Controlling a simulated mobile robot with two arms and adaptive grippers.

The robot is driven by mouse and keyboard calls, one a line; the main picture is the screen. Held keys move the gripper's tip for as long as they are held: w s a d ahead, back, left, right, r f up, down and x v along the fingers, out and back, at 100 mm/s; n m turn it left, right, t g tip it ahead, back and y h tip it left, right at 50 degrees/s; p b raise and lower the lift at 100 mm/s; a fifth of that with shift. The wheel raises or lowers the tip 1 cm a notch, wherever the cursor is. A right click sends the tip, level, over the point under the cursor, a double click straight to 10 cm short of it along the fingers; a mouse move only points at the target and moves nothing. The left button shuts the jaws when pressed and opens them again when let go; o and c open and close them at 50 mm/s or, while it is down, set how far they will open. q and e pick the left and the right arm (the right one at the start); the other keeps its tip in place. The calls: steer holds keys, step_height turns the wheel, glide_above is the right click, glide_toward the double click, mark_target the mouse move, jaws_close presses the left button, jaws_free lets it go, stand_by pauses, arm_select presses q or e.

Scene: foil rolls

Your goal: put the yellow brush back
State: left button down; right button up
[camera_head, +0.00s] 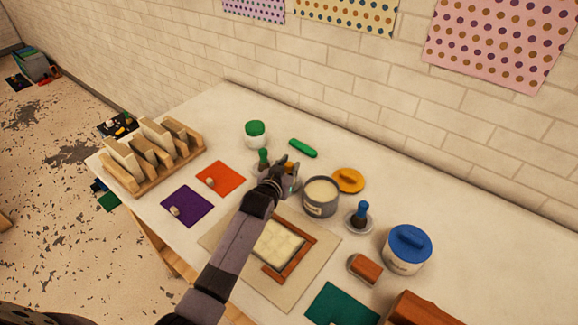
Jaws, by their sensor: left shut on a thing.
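My left gripper (286,173) is above the middle of the table, just left of an open grey pot (320,208). It is shut on what looks like the yellow brush (290,165); only a small orange-yellow part shows, and the gripper hides the rest. Whether the brush touches anything below, I cannot tell. A green brush (264,156) stands upright just left of the gripper, on a small dish. A blue brush (361,211) stands upright on a round grey dish (369,223) right of the pot. A yellow lid (348,180) lies behind the pot. My right gripper is not in view.
A green-lidded jar (255,136) and a green bar (303,148) stand behind. A blue-lidded pot (407,257) is at right. Orange (221,178) and purple (187,206) sheets and a wooden rack (150,176) are left.

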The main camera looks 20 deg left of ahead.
arm_select(q)
steer(key=c, duration=1.3)
jaws_free()
steer(key=shift+o, duration=0.5)
steer(key=o, duration=0.4)
steer(key=shift+c, duration=0.2)
steer(key=shift+r, duration=0.1)
steer(key=shift+r+p, duration=4.45)
steer(key=shift+f, duration=0.15)
